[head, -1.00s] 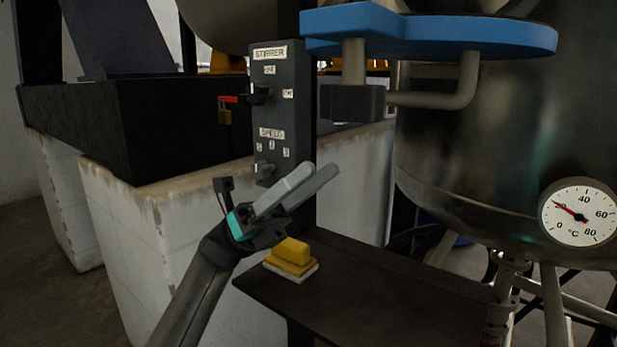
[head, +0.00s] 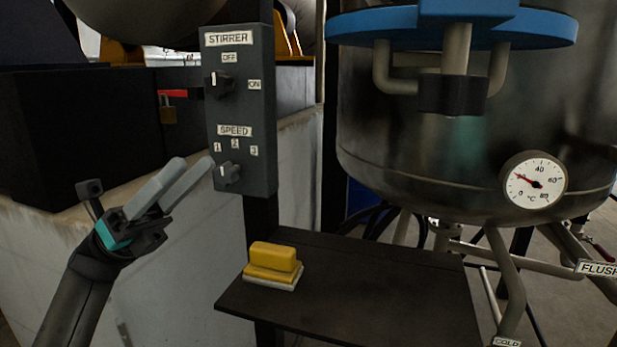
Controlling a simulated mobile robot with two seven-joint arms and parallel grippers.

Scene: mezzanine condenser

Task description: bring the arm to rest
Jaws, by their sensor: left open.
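My left gripper (head: 183,180) is open and empty, its two grey fingers pointing up and to the right. It is in front of the white wall, left of the lower part of the stirrer control box (head: 238,105). In the picture its right fingertip comes close to the box's left edge near the speed knob (head: 228,173); I cannot tell the exact gap in depth. The stirrer knob (head: 219,85) sits higher on the box, between the OFF and ON labels. My right gripper is not in view.
A yellow block-like item (head: 272,262) with a pale base lies on the dark shelf (head: 380,300). A steel vessel (head: 430,150) with a dial thermometer (head: 534,184) and a blue top (head: 370,28) stands right. A red-tagged padlock (head: 168,110) hangs left of the box.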

